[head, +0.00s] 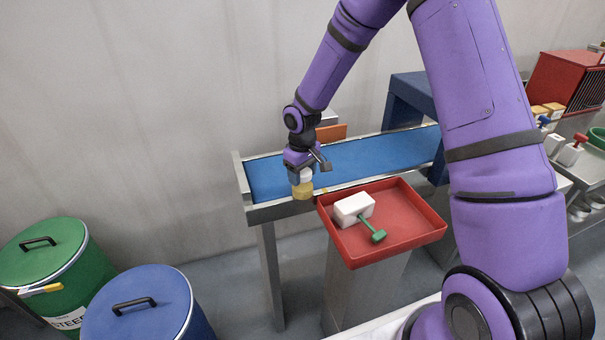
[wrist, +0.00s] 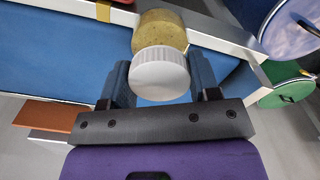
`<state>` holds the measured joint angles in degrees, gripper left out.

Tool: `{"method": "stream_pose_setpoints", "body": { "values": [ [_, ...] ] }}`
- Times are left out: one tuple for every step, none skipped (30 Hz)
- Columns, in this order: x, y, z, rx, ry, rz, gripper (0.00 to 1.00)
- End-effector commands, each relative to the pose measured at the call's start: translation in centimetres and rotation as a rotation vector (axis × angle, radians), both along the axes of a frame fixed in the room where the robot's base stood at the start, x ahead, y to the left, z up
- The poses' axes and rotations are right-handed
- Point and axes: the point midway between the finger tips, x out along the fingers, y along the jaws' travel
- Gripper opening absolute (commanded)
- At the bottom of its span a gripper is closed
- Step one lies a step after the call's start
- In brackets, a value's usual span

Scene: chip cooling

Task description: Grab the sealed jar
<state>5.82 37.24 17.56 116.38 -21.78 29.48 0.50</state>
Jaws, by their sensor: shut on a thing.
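The sealed jar (head: 303,190) is a small yellowish jar with a white lid, at the left end of the blue conveyor belt in the head view. In the wrist view its ribbed white lid (wrist: 160,74) sits between the two fingers, with the yellow speckled body (wrist: 160,31) beyond it. My gripper (head: 301,173) is shut on the jar by the lid, from above. I cannot tell whether the jar's base touches the belt or its edge.
The blue conveyor (head: 375,158) has a raised metal rim. A green drum (head: 40,255) and a blue drum (head: 140,305) stand at left. An orange block (head: 331,132) is behind.

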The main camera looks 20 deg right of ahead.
Motion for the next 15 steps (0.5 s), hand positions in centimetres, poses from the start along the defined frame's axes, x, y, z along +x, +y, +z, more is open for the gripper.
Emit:
{"method": "stream_pose_setpoints", "body": {
  "values": [
    [0.01,0.0,0.01,0.0,0.0,0.0,0.29],
    [0.01,0.0,0.01,0.0,0.0,0.0,0.29],
    [0.01,0.0,0.01,0.0,0.0,0.0,0.29],
    [0.01,0.0,0.01,0.0,0.0,0.0,0.61],
    [0.01,0.0,0.01,0.0,0.0,0.0,0.68],
    [0.01,0.0,0.02,0.0,0.0,0.0,0.77],
    [0.01,0.0,0.02,0.0,0.0,0.0,0.84],
    [0.01,0.0,0.01,0.0,0.0,0.0,0.86],
    [0.01,0.0,0.01,0.0,0.0,0.0,0.86],
    [0.01,0.0,0.01,0.0,0.0,0.0,0.86],
    [0.01,0.0,0.01,0.0,0.0,0.0,0.86],
    [0.01,0.0,0.01,0.0,0.0,0.0,0.86],
    [0.01,0.0,0.01,0.0,0.0,0.0,0.86],
    [0.01,0.0,0.01,0.0,0.0,0.0,0.86],
    [0.01,0.0,0.04,0.0,0.0,0.0,0.86]
  ]
}}
